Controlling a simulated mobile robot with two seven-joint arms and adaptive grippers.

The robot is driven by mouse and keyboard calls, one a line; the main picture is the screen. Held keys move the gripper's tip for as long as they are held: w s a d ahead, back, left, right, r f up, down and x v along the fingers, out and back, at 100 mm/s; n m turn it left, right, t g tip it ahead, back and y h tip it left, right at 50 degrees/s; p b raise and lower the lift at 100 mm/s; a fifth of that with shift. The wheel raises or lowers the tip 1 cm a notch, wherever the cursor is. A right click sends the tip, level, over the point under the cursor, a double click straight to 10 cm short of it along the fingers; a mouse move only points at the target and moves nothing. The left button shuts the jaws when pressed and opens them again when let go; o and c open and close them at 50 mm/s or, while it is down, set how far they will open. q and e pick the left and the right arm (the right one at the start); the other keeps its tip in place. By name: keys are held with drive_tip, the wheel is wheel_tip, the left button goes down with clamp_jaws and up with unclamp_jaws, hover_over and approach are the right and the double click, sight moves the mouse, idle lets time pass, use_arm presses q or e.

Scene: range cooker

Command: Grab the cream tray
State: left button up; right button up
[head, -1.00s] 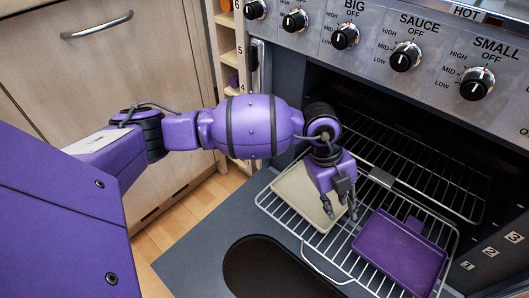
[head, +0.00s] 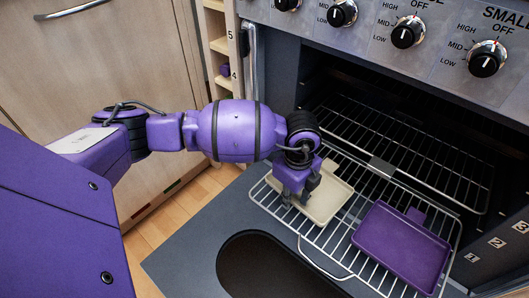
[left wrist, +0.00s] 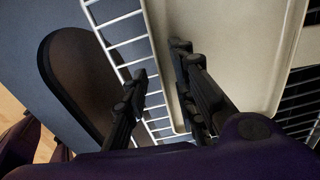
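The cream tray (head: 328,203) lies on the left part of the pulled-out wire rack (head: 343,237). It also fills much of the left wrist view (left wrist: 245,45). My left gripper (head: 297,195) points down at the tray's left side and covers part of it. In the left wrist view my left gripper (left wrist: 158,68) is open. One finger is over the tray and the other is over the rack wires outside its rim, so the rim runs between them. I cannot tell whether either finger touches. My right gripper is in neither view.
A purple tray (head: 402,246) lies on the same rack, right of the cream tray. The oven's open door (head: 205,240), with a dark window, lies below the rack. Another wire rack (head: 410,150) is inside the oven. Control knobs (head: 407,33) line the panel above.

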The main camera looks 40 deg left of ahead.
use_arm(q)
drive_tip(key=shift+f, duration=0.15)
clamp_jaws()
drive_tip(key=shift+w, duration=0.1)
